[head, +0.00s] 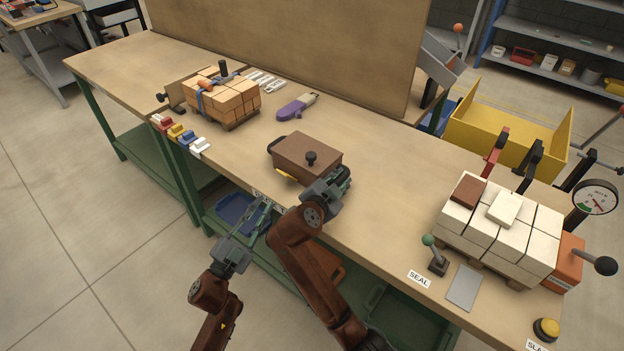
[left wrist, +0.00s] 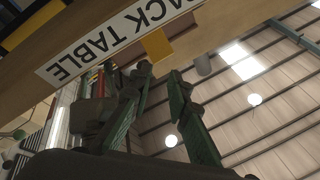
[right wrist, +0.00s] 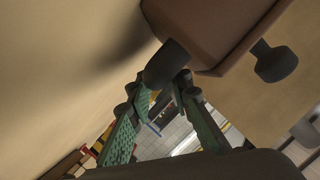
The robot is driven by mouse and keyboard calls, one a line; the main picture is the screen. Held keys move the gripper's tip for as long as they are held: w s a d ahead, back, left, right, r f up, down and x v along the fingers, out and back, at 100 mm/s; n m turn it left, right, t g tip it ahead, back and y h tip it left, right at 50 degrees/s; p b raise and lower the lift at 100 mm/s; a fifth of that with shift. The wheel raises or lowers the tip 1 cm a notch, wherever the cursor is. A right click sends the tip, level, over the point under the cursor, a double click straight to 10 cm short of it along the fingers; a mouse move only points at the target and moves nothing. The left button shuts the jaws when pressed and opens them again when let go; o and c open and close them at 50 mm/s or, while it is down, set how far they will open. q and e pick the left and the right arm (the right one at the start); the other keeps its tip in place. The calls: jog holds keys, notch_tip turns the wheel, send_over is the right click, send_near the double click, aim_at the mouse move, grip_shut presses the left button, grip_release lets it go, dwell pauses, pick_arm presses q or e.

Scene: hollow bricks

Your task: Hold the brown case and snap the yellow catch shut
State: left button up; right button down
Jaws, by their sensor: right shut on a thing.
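My right gripper (head: 339,180) is shut on a dark round grip (right wrist: 166,64) at the case's end, seen in the right wrist view, where the brown case (right wrist: 212,28) is close above. My left gripper (head: 260,207) is open and empty, in front of the table edge and below the catch. Its fingers (left wrist: 158,76) are apart, short of the catch.
A purple tool (head: 295,108) lies behind the case. A stack of orange bricks (head: 222,98) stands at the left and white bricks (head: 500,232) at the right. A lever (head: 435,255) and a gauge (head: 594,197) are near the white stack.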

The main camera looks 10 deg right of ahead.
pick_arm(q)
jog(key=r+m+g, duration=0.1)
jog(key=m, duration=0.3)
jog(key=s+r+m+g+h, duration=0.1)
jog(key=m, duration=0.3)
jog(key=a+r+m+g, duration=0.1)
jog(key=m, duration=0.3)
jog(key=shift+s+r, duration=0.3)
jog(key=shift+s, duration=0.1)
grip_shut()
pick_arm(e)
jog(key=shift+f, duration=0.1)
pick_arm(q)
jog(key=a+m+y, duration=0.1)
jog(key=m, duration=0.4)
jog(key=a+f+m+g+y, duration=0.1)
jog(key=a+m, duration=0.1)
jog(key=m, duration=0.4)
jog(key=a+f+m+g+y, duration=0.1)
jog(key=m, duration=0.5)
jog(key=shift+a, duration=0.15)
